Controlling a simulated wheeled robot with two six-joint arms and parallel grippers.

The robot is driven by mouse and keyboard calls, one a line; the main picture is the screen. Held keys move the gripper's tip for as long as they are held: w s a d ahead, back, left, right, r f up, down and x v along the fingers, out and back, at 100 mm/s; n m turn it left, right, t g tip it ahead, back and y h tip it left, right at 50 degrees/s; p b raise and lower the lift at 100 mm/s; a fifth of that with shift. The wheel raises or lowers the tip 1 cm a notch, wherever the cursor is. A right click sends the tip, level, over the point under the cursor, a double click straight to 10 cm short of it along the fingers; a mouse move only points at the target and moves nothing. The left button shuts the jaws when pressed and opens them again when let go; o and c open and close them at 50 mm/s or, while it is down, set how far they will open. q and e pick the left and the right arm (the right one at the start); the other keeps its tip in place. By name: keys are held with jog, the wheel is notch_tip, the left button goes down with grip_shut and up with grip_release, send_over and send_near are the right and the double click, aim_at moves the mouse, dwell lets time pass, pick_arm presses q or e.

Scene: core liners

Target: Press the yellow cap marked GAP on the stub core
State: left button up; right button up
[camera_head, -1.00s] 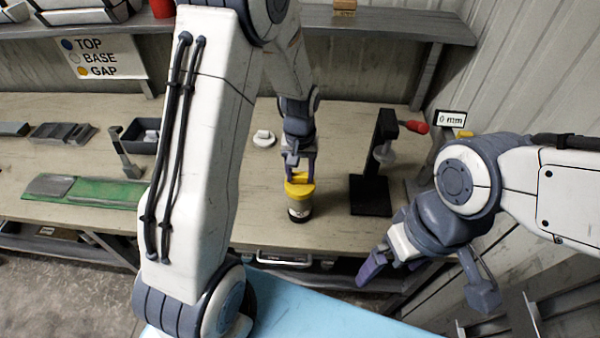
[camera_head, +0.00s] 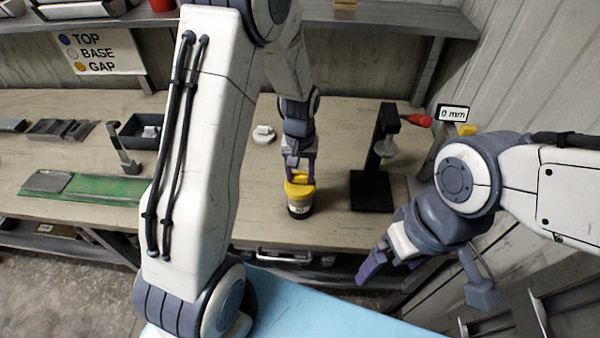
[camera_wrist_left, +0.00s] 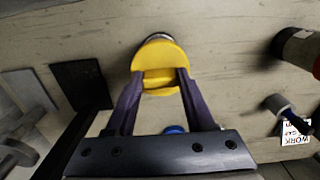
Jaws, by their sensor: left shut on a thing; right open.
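The yellow cap (camera_head: 299,189) sits at the top of the short stub core (camera_head: 300,208), which stands upright on the bench with a pale band and dark foot. My left gripper (camera_head: 299,171) reaches down from above and is shut on the cap. In the left wrist view the cap (camera_wrist_left: 158,60) is between the two purple fingers, with a sliver of the core (camera_wrist_left: 158,37) behind it. Whether the cap is fully seated is hidden. My right gripper (camera_head: 428,280) is open and empty, in front of the bench at the right.
A black press stand (camera_head: 371,192) with a red handle stands right of the core. A "0 mm" display (camera_head: 453,113) is behind it. A white cap (camera_head: 263,134) lies behind and left. A green mat (camera_head: 95,189) and dark bin (camera_head: 142,132) are at left. A colour sign (camera_head: 98,52) hangs behind.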

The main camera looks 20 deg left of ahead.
pick_arm(q)
jog(key=o, duration=1.5)
jog(key=shift+c, duration=0.2)
jog(key=shift+r+p, duration=3.05)
jog(key=shift+r, duration=0.5)
jog(key=shift+f, duration=0.1)
notch_tip(320, 180, down, 7)
jog(key=b, duration=0.6)
